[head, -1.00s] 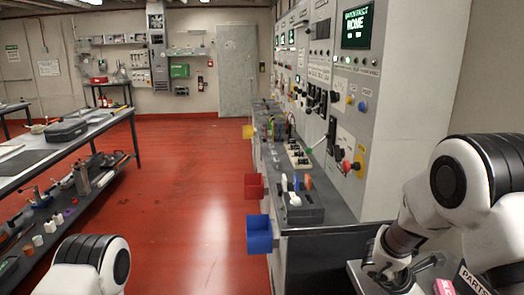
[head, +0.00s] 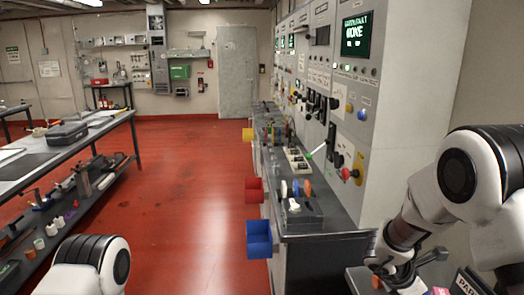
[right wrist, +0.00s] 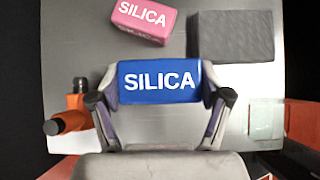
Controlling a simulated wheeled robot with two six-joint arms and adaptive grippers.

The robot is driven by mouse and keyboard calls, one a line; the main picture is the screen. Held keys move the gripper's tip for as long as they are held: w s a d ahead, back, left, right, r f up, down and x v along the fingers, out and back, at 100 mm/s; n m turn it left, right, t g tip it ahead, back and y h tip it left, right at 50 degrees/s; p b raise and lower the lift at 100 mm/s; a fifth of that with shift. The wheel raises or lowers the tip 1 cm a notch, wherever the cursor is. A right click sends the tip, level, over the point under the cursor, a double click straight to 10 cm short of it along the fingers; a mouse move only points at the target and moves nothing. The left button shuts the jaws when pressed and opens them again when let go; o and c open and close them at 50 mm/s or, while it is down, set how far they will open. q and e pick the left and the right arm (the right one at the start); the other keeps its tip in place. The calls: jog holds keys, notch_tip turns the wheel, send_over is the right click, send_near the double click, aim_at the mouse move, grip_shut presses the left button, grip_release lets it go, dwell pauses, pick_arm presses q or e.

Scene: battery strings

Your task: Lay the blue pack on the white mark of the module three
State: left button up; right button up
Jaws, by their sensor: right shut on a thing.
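The blue pack (right wrist: 160,82), lettered SILICA in white, sits between the two fingers of my right gripper (right wrist: 160,100) in the right wrist view. The fingers are shut on its two short ends. Below it lies a grey surface (right wrist: 70,40); I cannot tell the height between them. In the head view my right gripper (head: 388,270) is at the lower right, beside the console, and the pack is not clear there. My left gripper is out of view; only part of that arm shows. I cannot make out which module is three, nor a white mark.
A pink SILICA pack (right wrist: 141,20) and a dark grey block (right wrist: 232,36) lie beyond the blue pack. An orange and black object (right wrist: 68,122) is at left, a clear glass-like piece (right wrist: 264,120) at right. The console (head: 330,215) carries switches and blue and red bins (head: 259,240). The red floor is clear.

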jog(key=shift+s+a+p, duration=0.2)
jog(key=shift+a+p, duration=0.75)
jog(key=shift+a, duration=1.9)
jog(key=a+p, duration=0.3)
jog(key=a, duration=0.3)
jog(key=shift+s+a, duration=0.2)
jog(key=shift+s, duration=0.1)
jog(key=shift+d+f, duration=0.1)
jog(key=shift+d, duration=0.05)
